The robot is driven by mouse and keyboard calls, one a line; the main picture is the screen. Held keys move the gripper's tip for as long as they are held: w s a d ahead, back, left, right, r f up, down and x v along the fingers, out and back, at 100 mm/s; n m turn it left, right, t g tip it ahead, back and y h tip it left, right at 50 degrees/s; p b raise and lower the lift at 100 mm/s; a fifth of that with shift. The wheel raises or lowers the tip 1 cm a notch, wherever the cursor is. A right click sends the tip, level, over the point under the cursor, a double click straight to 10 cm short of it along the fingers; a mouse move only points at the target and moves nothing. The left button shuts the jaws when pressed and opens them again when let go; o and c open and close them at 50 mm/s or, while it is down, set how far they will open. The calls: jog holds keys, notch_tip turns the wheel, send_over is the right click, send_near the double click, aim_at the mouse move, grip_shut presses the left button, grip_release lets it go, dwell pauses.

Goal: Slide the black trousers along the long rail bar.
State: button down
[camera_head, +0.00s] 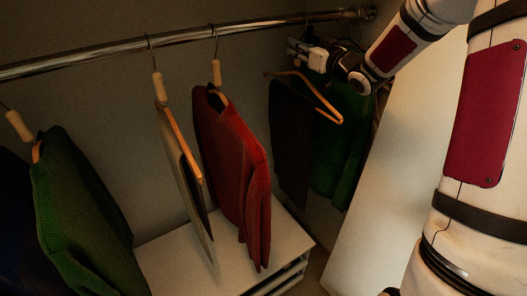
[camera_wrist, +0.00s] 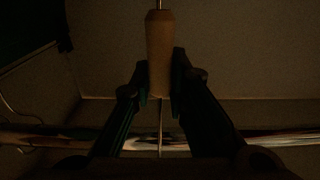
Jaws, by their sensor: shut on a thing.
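The black trousers (camera_head: 289,140) hang from a wooden hanger (camera_head: 318,97) toward the right end of the long rail bar (camera_head: 105,55). My gripper (camera_head: 299,49) is at the top of this hanger, just below the rail. In the wrist view my gripper's fingers (camera_wrist: 160,85) are shut on the pale wooden grip of the hanger (camera_wrist: 159,40). The rail (camera_wrist: 280,139) crosses low in that view. The trousers do not show clearly in the wrist view. The hook's contact with the rail is hidden behind my gripper in the head view.
A dark green garment (camera_head: 334,150) hangs close behind and right of the trousers. A red sweater (camera_head: 232,150) hangs to their left, then a pale and dark garment (camera_head: 187,185), then a green sweater (camera_head: 85,215). A white shelf unit (camera_head: 170,262) stands below.

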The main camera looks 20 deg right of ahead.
jog(key=shift+d, duration=0.1)
jog(key=shift+w+d+p, duration=0.1)
jog(key=shift+w+d, duration=0.15)
jog(key=shift+d, duration=0.4)
jog(key=shift+w+d+p, duration=0.1)
jog(key=shift+w+d, duration=0.1)
jog(key=shift+d, duration=0.5)
jog(key=shift+w+d+p, duration=0.1)
jog(key=shift+w+d, duration=0.15)
jog(key=shift+d, duration=0.4)
jog(key=c, duration=1.5)
grip_release()
jog(key=shift+s, duration=0.1)
